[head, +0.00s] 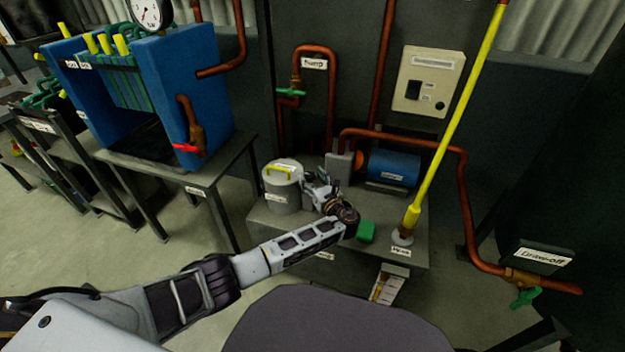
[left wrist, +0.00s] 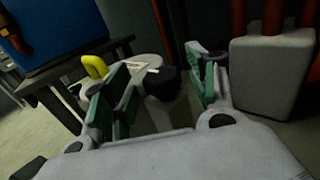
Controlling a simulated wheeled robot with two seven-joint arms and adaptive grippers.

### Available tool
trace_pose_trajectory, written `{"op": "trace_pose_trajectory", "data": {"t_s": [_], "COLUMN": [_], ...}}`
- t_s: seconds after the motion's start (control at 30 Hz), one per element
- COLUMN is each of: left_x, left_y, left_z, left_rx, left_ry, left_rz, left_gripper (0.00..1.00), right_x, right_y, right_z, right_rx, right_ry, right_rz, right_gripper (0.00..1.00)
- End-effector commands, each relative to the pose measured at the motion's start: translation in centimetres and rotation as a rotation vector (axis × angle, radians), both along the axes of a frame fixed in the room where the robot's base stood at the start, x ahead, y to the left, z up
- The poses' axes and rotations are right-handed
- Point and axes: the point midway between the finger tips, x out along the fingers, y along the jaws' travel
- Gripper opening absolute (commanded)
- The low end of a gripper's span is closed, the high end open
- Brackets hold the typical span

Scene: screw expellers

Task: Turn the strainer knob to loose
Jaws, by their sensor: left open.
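The strainer looks like the grey canister (head: 283,190) with a yellow handle on its lid, at the left end of the low bench. Its pale lid (left wrist: 147,62) and yellow handle (left wrist: 95,66) also show in the left wrist view. A dark knob (left wrist: 162,84), probably the strainer knob, sits at the canister's near side, between my open green-padded fingers. In the head view this knob is hidden by my gripper. My left gripper (head: 312,182) is open just right of the canister; I cannot tell whether a finger touches the knob. My right gripper is not in view.
A grey block (head: 339,168) and blue motor (head: 393,168) stand behind and right of the gripper. Copper pipes (head: 330,100) rise behind. A blue press (head: 180,90) stands left.

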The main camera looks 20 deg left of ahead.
Motion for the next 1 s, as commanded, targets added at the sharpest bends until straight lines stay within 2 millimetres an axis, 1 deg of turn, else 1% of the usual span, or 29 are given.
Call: {"op": "trace_pose_trajectory", "data": {"t_s": [0.07,0.43,0.8,1.0], "left_x": [0.0,0.0,0.0,0.1], "left_y": [0.0,0.0,-0.1,-0.3], "left_z": [0.0,0.0,-0.1,-0.1], "left_rx": [0.0,0.0,-0.001,-0.002], "left_ry": [0.0,0.0,0.0,-0.001], "left_rz": [0.0,0.0,0.026,0.073], "left_gripper": [0.58,0.12,0.12,0.12], "right_x": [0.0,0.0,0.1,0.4], "right_y": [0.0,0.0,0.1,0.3], "right_z": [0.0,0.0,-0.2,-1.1], "right_rx": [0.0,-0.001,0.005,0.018], "right_ry": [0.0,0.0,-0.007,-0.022], "right_rz": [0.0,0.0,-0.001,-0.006], "right_gripper": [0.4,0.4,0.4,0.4]}}
